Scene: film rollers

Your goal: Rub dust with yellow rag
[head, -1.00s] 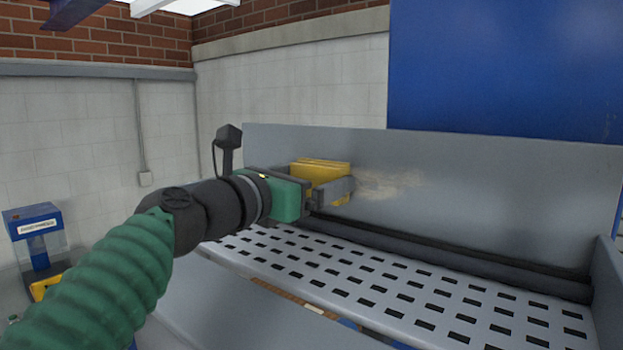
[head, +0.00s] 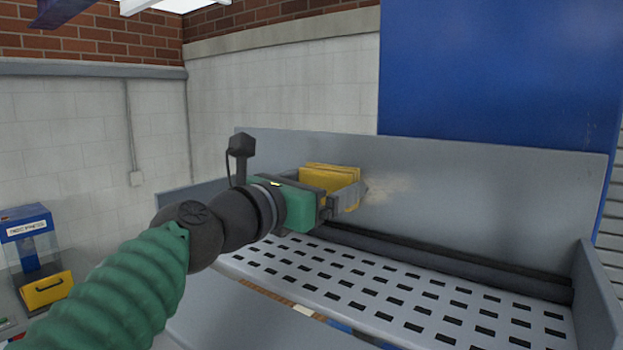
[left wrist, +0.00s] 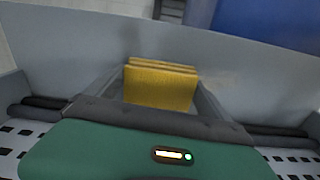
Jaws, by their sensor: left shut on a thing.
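My left gripper (head: 342,192) is shut on the folded yellow rag (head: 330,177). In the left wrist view the rag (left wrist: 160,87) sits upright between the two fingers. The rag is close to the grey back panel (head: 470,185) of the machine; I cannot tell whether it touches. A pale tan dust smear (head: 388,190) shows on the panel just right of the gripper, and the gripper may hide part of it. My right gripper is not in view.
A slotted grey tray (head: 400,297) lies below the gripper, with dark rollers (head: 450,264) along its back. A grey side wall (head: 598,285) closes the right end. A blue panel (head: 490,75) stands behind. A blue and yellow device (head: 38,255) is at the far left.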

